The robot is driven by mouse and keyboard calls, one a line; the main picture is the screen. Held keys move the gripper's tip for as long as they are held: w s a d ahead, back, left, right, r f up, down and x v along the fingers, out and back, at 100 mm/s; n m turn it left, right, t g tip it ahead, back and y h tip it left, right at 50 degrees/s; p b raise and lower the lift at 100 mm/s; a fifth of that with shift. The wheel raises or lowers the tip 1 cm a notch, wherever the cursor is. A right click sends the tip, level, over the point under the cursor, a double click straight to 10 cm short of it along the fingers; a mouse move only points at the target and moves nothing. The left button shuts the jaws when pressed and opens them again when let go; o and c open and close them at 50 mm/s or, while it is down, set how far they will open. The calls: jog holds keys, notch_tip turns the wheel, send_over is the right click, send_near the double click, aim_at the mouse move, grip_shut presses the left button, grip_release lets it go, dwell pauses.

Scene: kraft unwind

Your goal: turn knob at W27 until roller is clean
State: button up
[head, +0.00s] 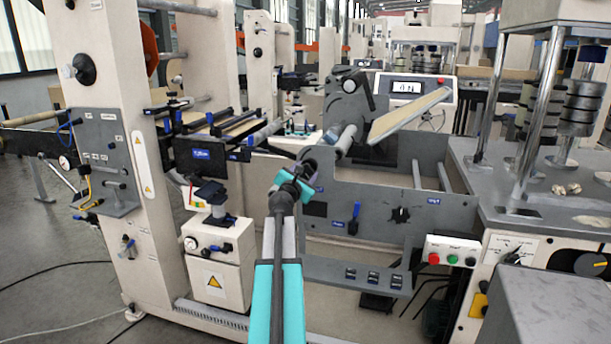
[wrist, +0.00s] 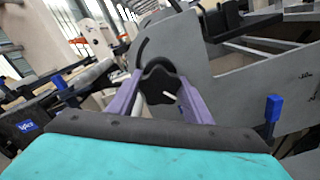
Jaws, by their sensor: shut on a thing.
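A dark lobed knob (wrist: 164,88) with a small white mark stands against a grey plate in the wrist view. My gripper (wrist: 165,94) has its two purple fingers on either side of the knob and is shut on it. In the head view my gripper (head: 305,172) reaches the near end of the roller area, and my own arm hides the knob. A grey roller (head: 344,140) runs behind the gripper toward the back plate. I cannot tell from here how clean its surface is. The label W27 is not legible.
A blue-handled lever (wrist: 273,108) stands right of the gripper; a blue lever (head: 353,218) is on the grey side plate. A tilted tan panel (head: 408,116) is above right. A button box (head: 451,250) sits lower right. A blue-labelled block (head: 200,154) is at left.

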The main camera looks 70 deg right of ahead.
jog(key=shift+m+b, duration=0.5)
jog(key=shift+m, duration=0.2)
jog(key=o, duration=1.1)
jog(key=shift+c, duration=0.2)
jog(key=a, duration=0.7)
jog(key=shift+s, duration=0.2)
